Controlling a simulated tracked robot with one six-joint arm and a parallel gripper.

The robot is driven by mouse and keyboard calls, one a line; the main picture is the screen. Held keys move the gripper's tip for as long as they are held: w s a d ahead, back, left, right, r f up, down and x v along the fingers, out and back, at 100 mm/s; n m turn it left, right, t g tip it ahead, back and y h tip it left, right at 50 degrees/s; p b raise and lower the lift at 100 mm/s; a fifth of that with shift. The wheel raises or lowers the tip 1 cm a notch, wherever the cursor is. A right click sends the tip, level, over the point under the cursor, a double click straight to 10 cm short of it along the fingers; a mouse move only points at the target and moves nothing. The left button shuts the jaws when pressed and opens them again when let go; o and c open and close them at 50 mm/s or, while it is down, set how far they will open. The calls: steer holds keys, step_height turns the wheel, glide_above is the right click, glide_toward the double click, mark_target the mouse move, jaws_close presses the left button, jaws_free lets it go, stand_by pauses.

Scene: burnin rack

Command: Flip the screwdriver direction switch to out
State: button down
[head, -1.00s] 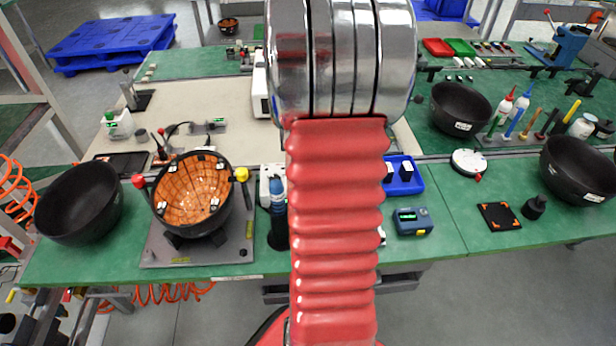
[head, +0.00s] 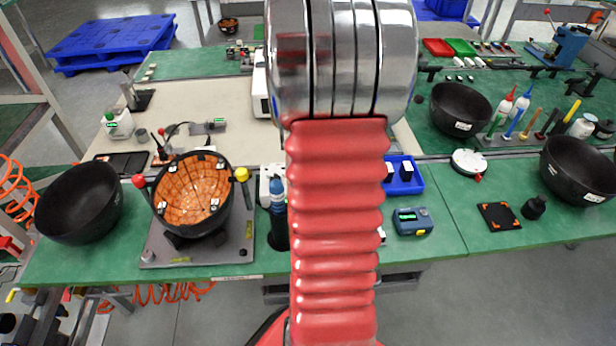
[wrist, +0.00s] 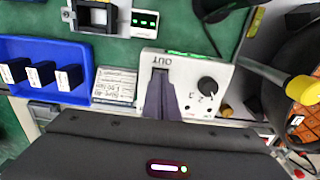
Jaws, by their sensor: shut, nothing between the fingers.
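The white screwdriver controller (wrist: 205,75) is in the wrist view, with the word OUT printed near its upper left and a black dial (wrist: 208,86) on its right. My gripper (wrist: 161,76) is shut and empty, its dark fingers reaching over the controller just below the word OUT. The fingers cover that part of the face, so the switch and its position are hidden; I cannot tell whether they touch it. In the head view the controller (head: 265,172) shows partly, behind the blue-and-black screwdriver (head: 278,212) and beside my arm. My gripper is hidden there.
A blue tray (wrist: 84,48) with black blocks and a labelled white block (wrist: 115,85) lie left of the controller. A cable runs close above it. The black bowl fixture (head: 160,210) with red and yellow knobs stands on the left.

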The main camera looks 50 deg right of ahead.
step_height(320, 180, up, 6)
stand_by(0.9)
stand_by(0.6)
steer(key=w+a+r+n+t+h, duration=0.15)
steer(key=a+r, duration=0.25)
steer(key=a, duration=0.6)
steer(key=w+a+r+n+t, duration=0.1)
steer(key=w+a+r+n, duration=0.2)
steer(key=a, duration=0.7)
steer(key=s+a+r+n+t, duration=0.1)
steer(key=s+a+n, duration=0.1)
steer(key=a, duration=0.6)
steer(key=s+a+r+n+t+y, duration=0.1)
steer(key=s+a+r+n+t, duration=0.1)
steer(key=a, duration=0.6)
steer(key=s+n, duration=0.1)
steer(key=s, duration=0.1)
steer(key=shift+s, duration=0.35)
steer(key=shift+y, duration=0.25)
